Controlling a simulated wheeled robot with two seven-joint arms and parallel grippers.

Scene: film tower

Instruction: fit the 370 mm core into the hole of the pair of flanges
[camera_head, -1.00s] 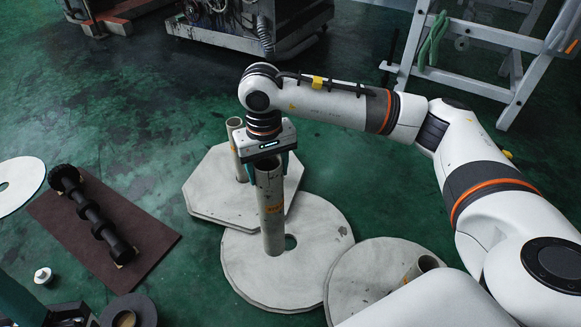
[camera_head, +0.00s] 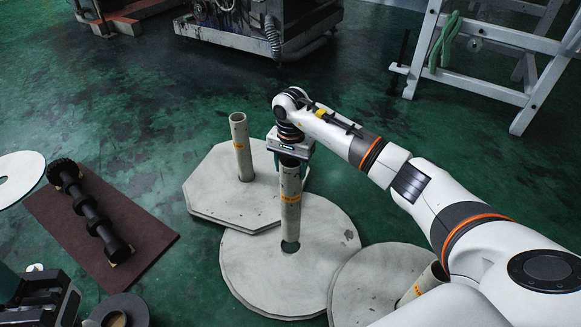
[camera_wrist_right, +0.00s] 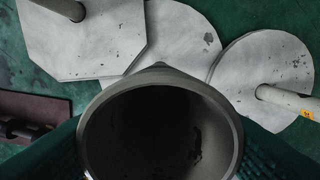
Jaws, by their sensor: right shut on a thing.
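My right gripper (camera_head: 289,168) is shut on the upper end of a grey tube core (camera_head: 290,212) with an orange label. The core stands nearly upright. Its lower end meets the hole in the middle round pair of flanges (camera_head: 250,275), with a dark green sliver of the hole showing below it. I cannot tell how far, if at all, the end is inside. In the right wrist view, the core's open mouth (camera_wrist_right: 92,150) fills the lower middle between the fingers and hides the hole. My left gripper (camera_head: 45,297) is at the lower left, its jaws unclear.
An octagonal pair of flanges (camera_head: 208,190) with an upright core (camera_head: 241,150) lies behind left. Another round pair (camera_head: 365,285) with a core (camera_head: 425,282) lies right. A black shaft (camera_head: 90,213) rests on a brown mat (camera_head: 135,225) at left. Green floor is clear between.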

